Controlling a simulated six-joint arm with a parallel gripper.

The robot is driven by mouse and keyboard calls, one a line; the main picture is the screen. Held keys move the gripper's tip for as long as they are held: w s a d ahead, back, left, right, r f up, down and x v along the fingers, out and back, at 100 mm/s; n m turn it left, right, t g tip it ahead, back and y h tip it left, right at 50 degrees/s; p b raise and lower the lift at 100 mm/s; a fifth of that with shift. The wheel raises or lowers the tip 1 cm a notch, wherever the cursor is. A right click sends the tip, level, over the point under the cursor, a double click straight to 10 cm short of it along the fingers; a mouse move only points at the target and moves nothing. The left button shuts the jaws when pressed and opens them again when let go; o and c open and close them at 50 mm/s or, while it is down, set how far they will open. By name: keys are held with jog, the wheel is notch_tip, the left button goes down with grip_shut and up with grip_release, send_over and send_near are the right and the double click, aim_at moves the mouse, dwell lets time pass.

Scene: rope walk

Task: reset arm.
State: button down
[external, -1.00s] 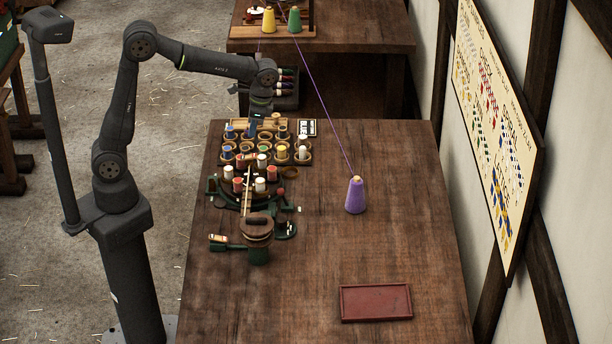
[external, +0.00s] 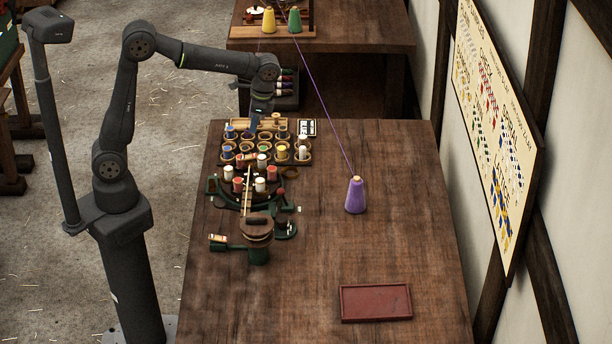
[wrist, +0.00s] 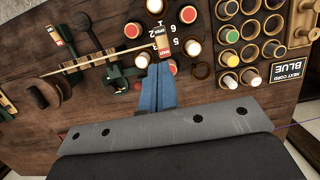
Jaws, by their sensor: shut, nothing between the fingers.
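My gripper (external: 258,114) hangs from my arm above the far end of the bobbin rack on the table. In the wrist view its blue fingers (wrist: 159,72) are pressed together, with nothing seen between them. The fingertips overlap the numbered braiding stand in that view, but I cannot tell the exact height. My arm reaches across from its column at the left, elbow raised.
The rack (external: 235,161) holds several coloured bobbins. The green braiding stand (external: 214,191) carries white and red bobbins. A purple cone (external: 355,196) has its thread running to the back table. A red tray (external: 343,305) lies in front. The table's right side is mostly clear.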

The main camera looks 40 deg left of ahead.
jog(key=x, duration=0.3)
jog(key=shift+s+a+f, duration=0.1)
jog(key=shift+f, duration=0.2)
jog(key=shift+a+f, duration=0.1)
jog(key=shift+f, duration=0.1)
jog(key=shift+s+a+t+h, duration=0.55)
jog(key=shift+s+t+h, duration=0.1)
jog(key=shift+t+h, duration=0.35)
notch_tip(320, 180, up, 9)
notch_tip(320, 180, down, 9)
jog(key=shift+f, duration=0.1)
jog(key=shift+w+d+g+y, duration=0.35)
jog(key=shift+d+g+y, duration=0.05)
jog(key=shift+w+d+g+y, duration=0.35)
jog(key=shift+g+y, duration=0.25)
jog(key=v, duration=0.9)
jog(key=t+h, duration=0.2)
send_over(248, 156)
notch_tip(248, 156, down, 10)
jog(key=shift+r, duration=0.15)
